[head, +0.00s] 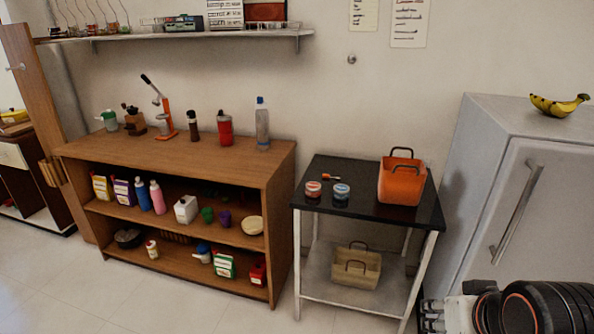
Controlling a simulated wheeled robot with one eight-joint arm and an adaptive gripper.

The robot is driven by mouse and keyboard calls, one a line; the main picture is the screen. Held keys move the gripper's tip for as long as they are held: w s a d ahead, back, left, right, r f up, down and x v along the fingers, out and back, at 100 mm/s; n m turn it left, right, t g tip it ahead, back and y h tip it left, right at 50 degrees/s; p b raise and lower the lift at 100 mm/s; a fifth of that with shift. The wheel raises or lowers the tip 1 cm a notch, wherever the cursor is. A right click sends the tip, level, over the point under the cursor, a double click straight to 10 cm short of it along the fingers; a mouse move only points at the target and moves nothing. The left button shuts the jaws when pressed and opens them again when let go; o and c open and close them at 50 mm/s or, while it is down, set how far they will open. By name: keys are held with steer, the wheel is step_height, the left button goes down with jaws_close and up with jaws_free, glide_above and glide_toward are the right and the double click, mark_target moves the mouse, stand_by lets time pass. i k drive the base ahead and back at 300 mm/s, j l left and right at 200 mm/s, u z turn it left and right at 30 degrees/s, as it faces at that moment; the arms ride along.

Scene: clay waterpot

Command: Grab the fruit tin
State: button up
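Two small tins stand upright near the left side of the black-topped table (370,204). One is a tin with a red label (313,190); the other, just right of it, is a tin with a blue label (341,193). I cannot tell from the labels which is the fruit tin. My gripper (432,316) shows only in part at the bottom right, in front of the table's right leg and well apart from the tins. Its fingers are too small and unclear to tell open from shut.
An orange basket (402,183) stands right of the tins, and a small red-and-wood item (335,178) lies behind them. A beige basket (356,266) is on the lower shelf. A wooden shelf unit (180,152) stands left, a fridge (535,190) right. Floor in front is clear.

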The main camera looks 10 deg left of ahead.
mark_target(313, 188)
steer(key=i+j+u, duration=0.1)
steer(key=i+j, duration=0.15)
steer(key=i, duration=0.2)
steer(key=i+j+u, duration=0.1)
steer(key=i, duration=0.35)
steer(key=j, duration=0.1)
